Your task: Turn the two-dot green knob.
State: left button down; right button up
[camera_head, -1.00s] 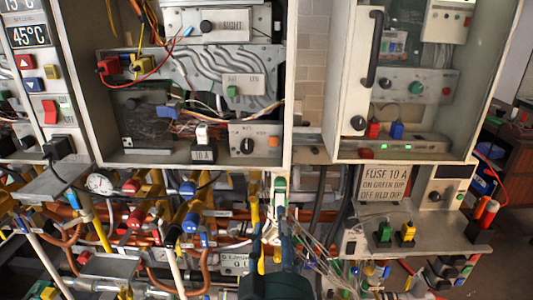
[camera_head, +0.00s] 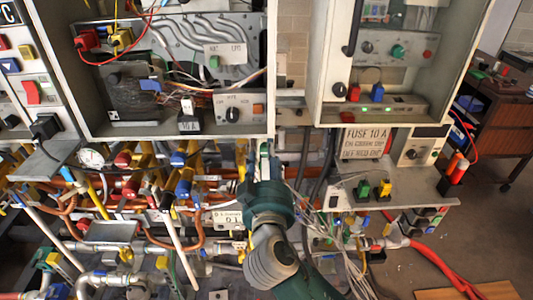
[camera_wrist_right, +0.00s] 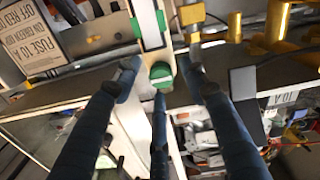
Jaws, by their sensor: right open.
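A green knob (camera_wrist_right: 161,74) with a white band sits low on a narrow pale upright strip in the right wrist view. In the head view a green and white part (camera_head: 264,150) on the strip between the two cabinets shows just beyond my right gripper (camera_head: 264,172). In the wrist view my right gripper (camera_wrist_right: 160,82) is open, its dark blue fingers spread around the green knob. I cannot tell whether they touch it. Other green knobs sit in the right cabinet (camera_head: 397,52) and left cabinet (camera_head: 214,62). No dots can be made out. My left gripper is not in view.
Pipes with red, blue and yellow valves (camera_head: 183,187) crowd the area left of my right gripper. Loose wires (camera_head: 325,200) hang to its right. A shelf (camera_head: 400,200) with a green and a yellow switch juts out below the right cabinet (camera_head: 317,60).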

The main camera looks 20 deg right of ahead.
jog(key=shift+c, duration=0.5)
grip_shut()
jog(key=shift+n, duration=0.3)
jog(key=shift+f+n+p, duration=0.15)
jog(key=shift+n+p, duration=1.65)
jog(key=shift+n, duration=2.4)
jog(key=shift+f, duration=0.1)
